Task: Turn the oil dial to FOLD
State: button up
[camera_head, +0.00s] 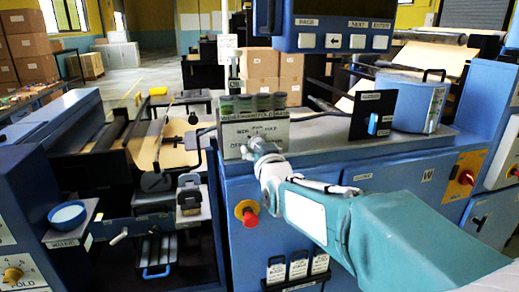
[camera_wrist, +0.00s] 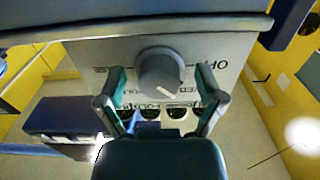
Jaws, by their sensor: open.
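A grey round dial knob (camera_wrist: 160,74) sits on a pale lettered panel (camera_wrist: 112,55) in the wrist view, which shows the lettering upside down. "OFF" can be read to the right of the knob; other words are partly hidden. A pale pointer line on the knob points toward the bottom of the picture. My gripper (camera_wrist: 162,84) is open, with one finger on each side of the knob and gaps between. I cannot tell how deep the fingers reach. In the head view my gripper (camera_head: 260,148) is in front of the lettered panel (camera_head: 240,134) and hides the knob.
Several dark jars (camera_head: 264,102) stand in a row above the panel. A red button (camera_head: 247,213) is on the blue cabinet below. A monitor (camera_head: 335,22) hangs above. Another dial (camera_head: 13,274), near "FOLD" lettering, is at the lower left.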

jog(key=shift+a, duration=0.25)
jog(key=shift+d, duration=0.35)
jog(key=c, duration=1.1)
jog(key=shift+c, duration=0.2)
jog(key=shift+m, duration=0.3)
jog(key=m, duration=0.3)
jog(key=shift+a+m, duration=0.1)
jog(key=shift+m, duration=0.2)
jog(key=m, duration=0.4)
jog(key=shift+r, duration=0.1)
jog(key=m, duration=0.5)
jog(key=shift+a, duration=0.1)
jog(key=shift+m, duration=2.3)
